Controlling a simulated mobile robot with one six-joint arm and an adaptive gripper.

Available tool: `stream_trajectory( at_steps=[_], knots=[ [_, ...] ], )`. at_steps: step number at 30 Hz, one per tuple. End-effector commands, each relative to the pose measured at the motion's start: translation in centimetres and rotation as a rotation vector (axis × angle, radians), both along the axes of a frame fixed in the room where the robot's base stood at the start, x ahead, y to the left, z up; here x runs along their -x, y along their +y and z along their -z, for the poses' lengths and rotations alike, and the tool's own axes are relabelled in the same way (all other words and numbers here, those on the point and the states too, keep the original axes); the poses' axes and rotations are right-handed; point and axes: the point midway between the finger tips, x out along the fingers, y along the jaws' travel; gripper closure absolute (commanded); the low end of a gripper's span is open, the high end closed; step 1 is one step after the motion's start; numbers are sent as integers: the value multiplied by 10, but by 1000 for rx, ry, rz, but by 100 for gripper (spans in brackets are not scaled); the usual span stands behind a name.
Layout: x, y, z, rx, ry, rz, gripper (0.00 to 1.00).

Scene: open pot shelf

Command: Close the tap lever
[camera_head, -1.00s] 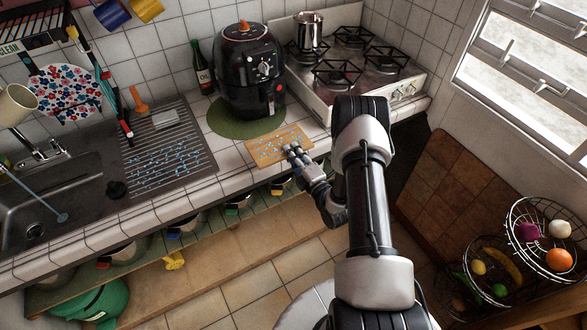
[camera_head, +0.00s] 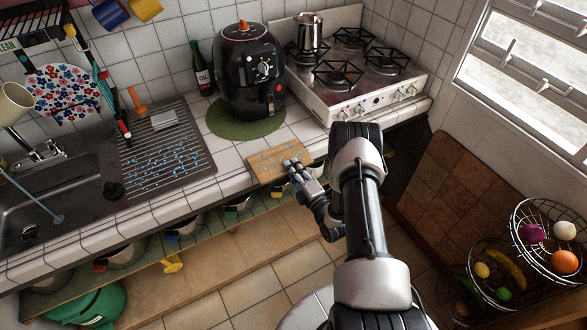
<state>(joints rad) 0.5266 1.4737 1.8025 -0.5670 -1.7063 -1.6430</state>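The chrome tap (camera_head: 40,152) stands behind the dark sink (camera_head: 35,205) at the far left of the head view. Its lever is too small to make out, so I cannot tell whether it is open or closed. A thin pale blue line (camera_head: 35,195) slants over the sink; I cannot tell whether it is water or a rod. My gripper (camera_head: 289,163) is over the speckled wooden board (camera_head: 268,168) at the counter's front edge, well to the right of the tap. Its fingers are small and overlap the board, so their opening is unclear.
A ribbed drainboard (camera_head: 165,150) lies between the sink and the board. A black air fryer (camera_head: 250,70) on a green mat (camera_head: 225,122), an oil bottle (camera_head: 201,70) and a stove (camera_head: 350,75) stand behind. Wire fruit baskets (camera_head: 520,250) are at the lower right.

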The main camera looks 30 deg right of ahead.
Motion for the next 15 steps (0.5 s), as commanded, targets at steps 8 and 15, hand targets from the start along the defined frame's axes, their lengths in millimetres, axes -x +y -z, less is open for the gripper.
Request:
stream_trajectory(
  at_steps=[8,15],
  knots=[
    [0,0,0,0,2,0,69],
    [0,0,0,0,2,0,68]
  ],
)
